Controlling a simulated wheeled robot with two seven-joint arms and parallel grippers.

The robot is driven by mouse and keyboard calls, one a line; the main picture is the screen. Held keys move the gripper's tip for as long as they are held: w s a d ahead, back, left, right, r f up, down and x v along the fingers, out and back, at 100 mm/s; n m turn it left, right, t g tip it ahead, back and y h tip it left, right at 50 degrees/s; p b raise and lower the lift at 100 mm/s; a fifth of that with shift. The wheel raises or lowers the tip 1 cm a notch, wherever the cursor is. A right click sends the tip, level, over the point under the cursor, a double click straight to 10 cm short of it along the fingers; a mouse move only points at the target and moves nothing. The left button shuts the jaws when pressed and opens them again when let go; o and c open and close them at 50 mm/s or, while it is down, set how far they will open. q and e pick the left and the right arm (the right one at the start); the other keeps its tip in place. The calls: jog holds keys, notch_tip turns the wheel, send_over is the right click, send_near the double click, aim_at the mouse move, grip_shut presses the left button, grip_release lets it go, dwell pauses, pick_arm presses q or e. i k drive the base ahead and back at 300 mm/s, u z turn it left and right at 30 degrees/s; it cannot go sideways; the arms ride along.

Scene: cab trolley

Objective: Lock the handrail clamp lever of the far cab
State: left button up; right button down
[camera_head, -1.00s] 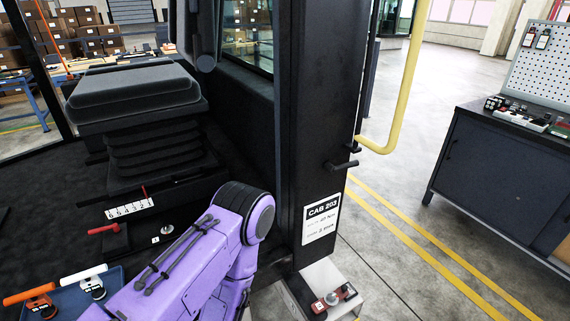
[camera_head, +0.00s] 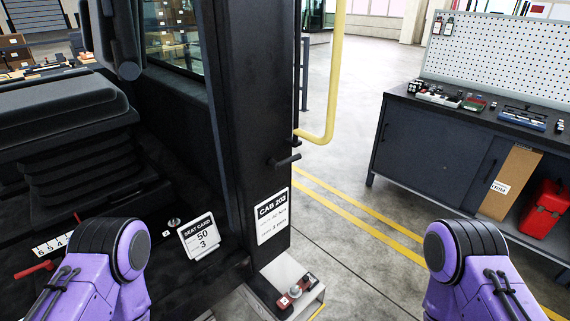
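The cab's dark pillar (camera_head: 256,110) carries a white label (camera_head: 272,216) reading CAB 203. A yellow handrail (camera_head: 335,80) curves in at the bottom toward the pillar's right side. A black lever-like handle (camera_head: 286,161) sticks out of the pillar near the handrail's lower end, with another small dark part (camera_head: 302,134) just above it. I cannot tell whether either is the clamp lever, or whether it is locked. My purple arms show at the lower left and lower right, both apart from the handrail. Neither gripper is in view.
A seat (camera_head: 62,130) and a seat card (camera_head: 199,236) are inside the cab. A step (camera_head: 262,284) with a small red and grey device (camera_head: 297,291) is below the pillar. A workbench (camera_head: 431,150) with tools and a red canister (camera_head: 545,208) stands right. Floor between is open.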

aim_at(273, 163)
jog(key=z, duration=1.9)
jog(key=i, duration=2.55)
jog(key=u, duration=3.5)
jog(key=i, duration=1)
jog(key=z, duration=0.05)
